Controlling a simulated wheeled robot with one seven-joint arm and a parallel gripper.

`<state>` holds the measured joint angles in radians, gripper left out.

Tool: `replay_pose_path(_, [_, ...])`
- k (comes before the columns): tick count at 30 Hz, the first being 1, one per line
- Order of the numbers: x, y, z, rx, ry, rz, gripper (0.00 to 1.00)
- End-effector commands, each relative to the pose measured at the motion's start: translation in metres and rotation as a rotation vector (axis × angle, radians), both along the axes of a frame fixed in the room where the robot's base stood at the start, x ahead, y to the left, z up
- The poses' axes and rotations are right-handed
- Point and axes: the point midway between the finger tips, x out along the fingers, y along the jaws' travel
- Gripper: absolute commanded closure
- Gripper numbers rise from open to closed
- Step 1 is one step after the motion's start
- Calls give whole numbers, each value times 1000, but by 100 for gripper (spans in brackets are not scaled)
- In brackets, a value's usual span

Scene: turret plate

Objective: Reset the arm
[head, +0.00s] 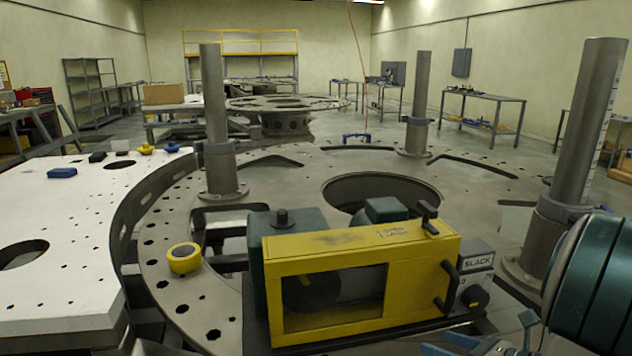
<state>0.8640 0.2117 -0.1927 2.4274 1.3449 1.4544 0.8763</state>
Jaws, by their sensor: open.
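My arm comes in at the lower right with dark teal bands. The part of my gripper (488,342) that shows is at the bottom edge, partly cut off by the frame. It is open, and I see nothing held in it. It is just in front of and to the right of a yellow-framed machine (365,250) with a window, black handles and a "SLACK" label box (477,262). I cannot tell how much space lies between them.
The machine stands on a large round metal turret plate (290,170) with holes and upright posts (215,110), (420,95), (580,130). A yellow tape roll (184,258) lies left of the machine. A white table (60,215) is at left. Workbenches (484,98) stand behind.

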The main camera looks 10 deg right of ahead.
Motion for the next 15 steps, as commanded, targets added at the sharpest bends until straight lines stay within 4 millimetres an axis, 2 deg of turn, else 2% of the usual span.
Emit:
replay_pose_path(1, [-2,32,8,-110,-10,143,25])
replay_pose_path(3, [-11,69,9,-272,-32,341,25])
replay_pose_path(6, [-31,109,9,-507,-92,625,25])
replay_pose_path(10, [-59,140,9,-818,-215,992,25])
replay_pose_path(15, [-84,154,15,-1230,-449,1461,25])
